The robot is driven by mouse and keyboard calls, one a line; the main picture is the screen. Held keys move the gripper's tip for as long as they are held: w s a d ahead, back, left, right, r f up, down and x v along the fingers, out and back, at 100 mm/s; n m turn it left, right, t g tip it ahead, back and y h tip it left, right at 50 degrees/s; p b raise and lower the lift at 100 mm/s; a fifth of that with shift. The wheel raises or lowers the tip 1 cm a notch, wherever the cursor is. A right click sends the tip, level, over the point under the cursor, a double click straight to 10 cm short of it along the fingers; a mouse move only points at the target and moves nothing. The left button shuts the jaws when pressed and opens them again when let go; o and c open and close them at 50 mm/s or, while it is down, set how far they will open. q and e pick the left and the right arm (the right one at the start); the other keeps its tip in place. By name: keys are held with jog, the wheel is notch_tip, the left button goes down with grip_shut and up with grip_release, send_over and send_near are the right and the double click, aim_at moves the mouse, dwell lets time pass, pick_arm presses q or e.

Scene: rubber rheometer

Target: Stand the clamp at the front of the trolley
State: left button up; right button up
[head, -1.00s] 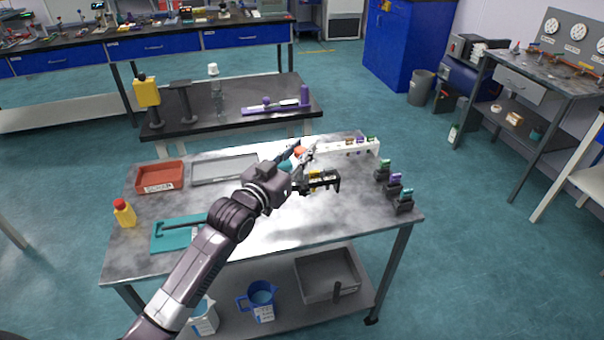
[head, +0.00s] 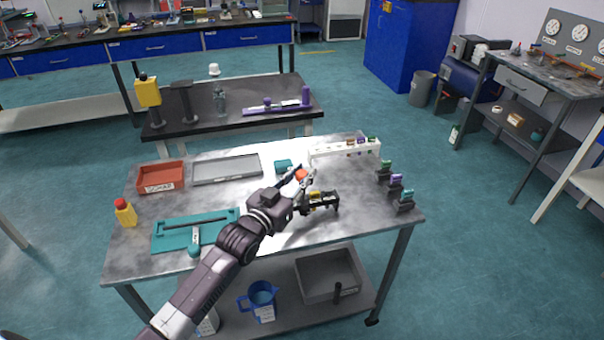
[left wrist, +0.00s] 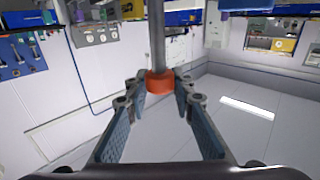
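My left gripper (head: 301,178) is over the middle of the trolley (head: 290,236), to the right of centre. Its fingers close in on the orange part of the clamp (head: 320,203). The clamp looks dark with a yellow piece, and its bar extends to the right below the fingers. In the left wrist view, the orange collar of the clamp (left wrist: 159,82) sits between the fingertips, with a grey rod running from it. I cannot tell whether the clamp touches the trolley top. My right gripper is not in view.
A teal tray with a dark bar (head: 165,240), a yellow bottle (head: 125,214), a red bin (head: 161,176) and a grey tray (head: 225,170) are on the left. A white rack (head: 330,151) is behind. Dark holders (head: 405,202) line the right edge. The front middle is clear.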

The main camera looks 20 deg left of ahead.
pick_arm(q)
jog(key=o, duration=0.4)
jog(key=shift+o, duration=0.2)
jog(key=shift+s+r, duration=0.1)
jog(key=shift+r, duration=0.05)
jog(key=s+a+b, duration=0.1)
jog(key=s+a, duration=0.1)
jog(key=s, duration=0.9)
jog(key=shift+s+a, duration=0.15)
jog(key=shift+s, duration=0.2)
